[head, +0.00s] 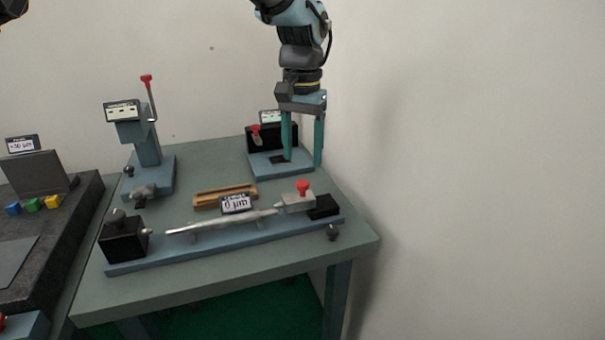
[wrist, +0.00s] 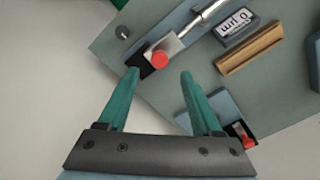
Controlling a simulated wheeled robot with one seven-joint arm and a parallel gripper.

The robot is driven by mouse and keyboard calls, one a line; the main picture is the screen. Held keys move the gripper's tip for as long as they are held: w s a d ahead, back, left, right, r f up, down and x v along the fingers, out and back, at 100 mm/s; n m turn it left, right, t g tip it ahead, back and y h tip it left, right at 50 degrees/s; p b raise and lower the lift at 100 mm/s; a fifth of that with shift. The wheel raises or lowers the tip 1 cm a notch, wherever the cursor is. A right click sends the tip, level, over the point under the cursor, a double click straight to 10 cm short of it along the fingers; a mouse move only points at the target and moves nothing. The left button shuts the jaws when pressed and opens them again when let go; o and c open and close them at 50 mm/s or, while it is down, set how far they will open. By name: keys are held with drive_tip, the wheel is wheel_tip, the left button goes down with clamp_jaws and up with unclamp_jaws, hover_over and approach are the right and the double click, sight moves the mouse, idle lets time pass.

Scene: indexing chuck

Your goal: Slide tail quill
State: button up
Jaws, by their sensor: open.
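The tail quill (head: 296,202) is a light grey block with a red knob (head: 302,187) on top, at the right end of a long blue bench bed (head: 230,242). Its pointed tip faces left toward a slim metal shaft (head: 225,220). The quill block (wrist: 164,48) also shows in the wrist view, with its red knob (wrist: 159,60) facing the camera, beyond the fingertips. My gripper (head: 304,163) is open and empty, fingers pointing down, above and behind the quill at the table's back right. In the wrist view my gripper (wrist: 160,75) has its fingers wide apart.
A black headstock (head: 124,240) stands at the bed's left end. A small display (head: 236,204) and a wooden tray (head: 225,195) sit behind the shaft. A fixture with a red lever (head: 255,132) is close behind my fingers. A gauge stand (head: 147,150) is back left.

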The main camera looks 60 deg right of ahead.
sight(302, 182)
drive_tip(key=shift+r+b, duration=0.3)
drive_tip(key=shift+r, duration=2)
drive_tip(key=shift+w, duration=0.1)
drive_tip(key=w+a+f+n, duration=0.3)
drive_tip(key=w+a+n, duration=0.1)
drive_tip(key=w+a, duration=0.8)
drive_tip(key=w+a+f+n, duration=0.2)
drive_tip(key=w+a+n, duration=0.1)
drive_tip(key=w+a, duration=0.85)
drive_tip(key=w+a+f+n+t, duration=0.1)
drive_tip(key=a+f+n, duration=0.1)
drive_tip(key=a, duration=0.6)
drive_tip(key=w+a+f+n, duration=0.1)
drive_tip(key=a+f+n, duration=0.1)
drive_tip(key=a, duration=0.6)
drive_tip(key=s+a+f+n, duration=0.1)
drive_tip(key=s+a+n, duration=0.1)
drive_tip(key=a, duration=0.5)
drive_tip(key=s+a+f+n, duration=0.2)
drive_tip(key=s+a, duration=0.1)
drive_tip(key=a, duration=0.4)
drive_tip(key=shift+s+a+t, duration=0.2)
drive_tip(key=shift+a+t, duration=0.1)
drive_tip(key=shift+a, duration=0.1)
